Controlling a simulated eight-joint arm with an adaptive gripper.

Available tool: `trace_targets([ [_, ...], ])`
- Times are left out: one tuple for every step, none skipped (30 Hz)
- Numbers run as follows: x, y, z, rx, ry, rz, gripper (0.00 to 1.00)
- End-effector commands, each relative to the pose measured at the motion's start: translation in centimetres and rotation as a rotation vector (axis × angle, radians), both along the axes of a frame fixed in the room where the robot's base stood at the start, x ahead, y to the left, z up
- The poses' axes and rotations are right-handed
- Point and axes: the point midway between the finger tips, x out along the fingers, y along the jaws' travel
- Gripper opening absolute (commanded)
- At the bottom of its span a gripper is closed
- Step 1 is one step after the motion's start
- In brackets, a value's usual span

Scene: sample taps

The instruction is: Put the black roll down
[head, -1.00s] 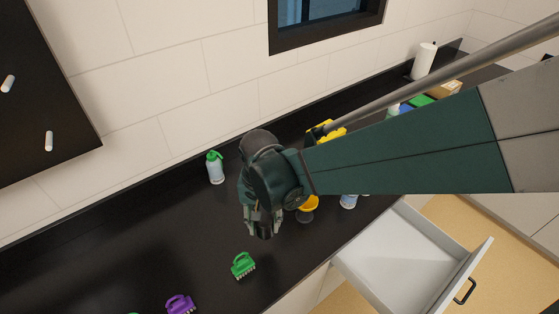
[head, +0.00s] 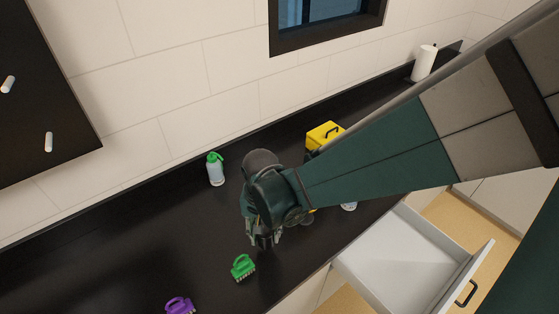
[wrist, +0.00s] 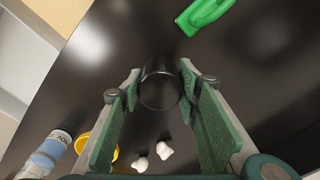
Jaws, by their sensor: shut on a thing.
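The black roll (wrist: 160,88) is between the two green-padded fingers of my gripper (wrist: 158,95) in the wrist view. My gripper is shut on it, over the dark counter. In the head view my gripper (head: 264,240) points down at the counter, just behind the green brush (head: 243,267). The roll is hard to make out there against the dark fingers and counter. I cannot tell whether the roll touches the counter.
A purple brush (head: 180,306) lies at the front and a green-capped bottle (head: 215,170) stands behind. A yellow toolbox (head: 324,135) is farther back. An open drawer (head: 400,255) juts out at right. A yellow item (wrist: 97,145) and small white pieces (wrist: 152,155) lie near my fingers.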

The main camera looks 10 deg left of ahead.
Motion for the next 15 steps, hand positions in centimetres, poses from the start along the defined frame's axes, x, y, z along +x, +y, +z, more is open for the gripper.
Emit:
trace_targets([
  [0.0,0.0,-0.29,0.0,0.0,0.0,0.2],
  [0.0,0.0,-0.39,0.0,0.0,0.0,0.2],
  [-0.01,0.0,-0.48,0.0,0.0,0.0,0.2],
  [-0.01,-0.01,-0.53,0.0,0.0,0.0,0.2],
  [-0.01,-0.01,-0.55,0.0,0.0,0.0,0.2],
  [-0.01,-0.01,-0.56,0.0,0.0,0.0,0.2],
  [-0.01,-0.01,-0.56,0.0,0.0,0.0,0.2],
  [-0.01,-0.01,-0.55,0.0,0.0,0.0,0.2],
  [-0.01,-0.01,-0.55,0.0,0.0,0.0,0.2],
  [-0.01,-0.01,-0.55,0.0,0.0,0.0,0.2],
  [-0.01,-0.01,-0.54,0.0,0.0,0.0,0.2],
  [-0.01,-0.01,-0.54,0.0,0.0,0.0,0.2],
  [-0.01,-0.01,-0.55,0.0,0.0,0.0,0.2],
  [-0.01,-0.01,-0.57,0.0,0.0,0.0,0.2],
  [-0.01,0.0,-0.63,0.0,0.0,0.0,0.2],
])
